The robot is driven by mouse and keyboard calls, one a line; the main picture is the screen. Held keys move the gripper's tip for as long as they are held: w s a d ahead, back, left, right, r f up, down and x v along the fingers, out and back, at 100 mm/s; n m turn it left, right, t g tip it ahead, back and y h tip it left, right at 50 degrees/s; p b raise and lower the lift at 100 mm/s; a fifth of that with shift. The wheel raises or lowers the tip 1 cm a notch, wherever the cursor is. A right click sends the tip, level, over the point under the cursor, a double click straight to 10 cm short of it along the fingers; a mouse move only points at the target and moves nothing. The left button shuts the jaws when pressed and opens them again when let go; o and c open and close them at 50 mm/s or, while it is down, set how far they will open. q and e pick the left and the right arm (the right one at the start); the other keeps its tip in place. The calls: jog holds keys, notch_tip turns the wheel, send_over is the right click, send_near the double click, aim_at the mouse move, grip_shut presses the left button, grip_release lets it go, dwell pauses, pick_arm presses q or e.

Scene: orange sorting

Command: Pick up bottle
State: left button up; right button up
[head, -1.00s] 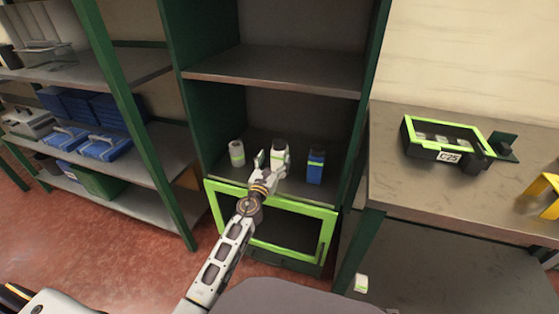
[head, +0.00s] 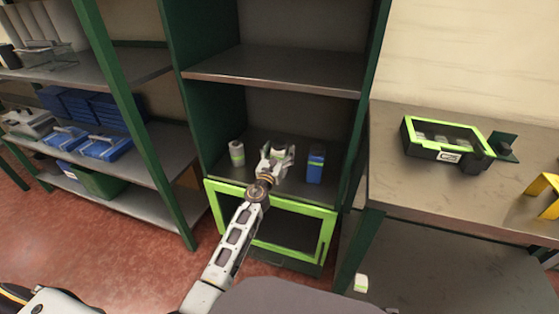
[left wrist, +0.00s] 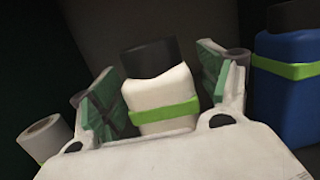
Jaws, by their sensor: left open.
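A white bottle with a black cap and a green band (left wrist: 157,92) stands between the open fingers of my left gripper (left wrist: 158,95) in the left wrist view. The green finger pads are on either side of it, and its base is hidden behind the gripper. In the head view my left gripper (head: 276,157) reaches into the cabinet and mostly hides this white bottle (head: 279,151). A blue bottle with a green band and dark cap (head: 316,166) stands to its right, also in the left wrist view (left wrist: 290,95). My right gripper is not in view.
A white cylindrical container with a green band (head: 237,153) stands left of the gripper. A green-framed cabinet door or bin front (head: 328,218) lies below the shelf. A green-edged case (head: 440,152) lies on the right table.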

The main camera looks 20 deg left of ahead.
pick_arm(q)
jog(key=c, duration=1.2)
jog(key=shift+c, duration=0.6)
jog(key=shift+r, duration=0.2)
